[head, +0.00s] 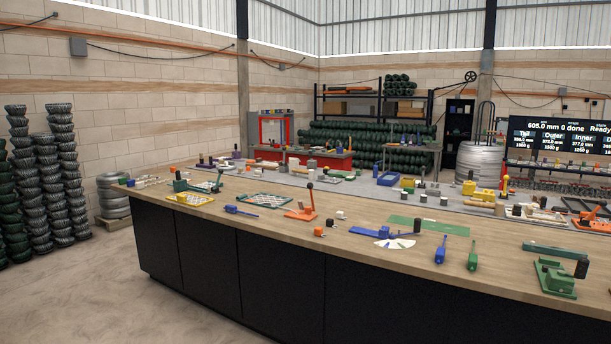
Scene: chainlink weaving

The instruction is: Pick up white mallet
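I cannot clearly pick out a white mallet at this distance. A small white piece (340,214) lies on the long wooden workbench (400,268), right of the orange lever tool (301,213), but its shape is too small to tell. Pale wooden, handle-like pieces (480,204) lie on the grey surface behind, near a yellow block (486,195) and dark cylinders; whether any is a mallet I cannot tell. Neither of my grippers shows in the head view.
The bench also holds a blue-handled tool (441,249), a green-handled tool (472,254), a green clamp-like device (555,278), a white fan-shaped gauge (395,244) and a green mat (428,226). Open floor (90,300) lies at left, beside stacked coils (62,180).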

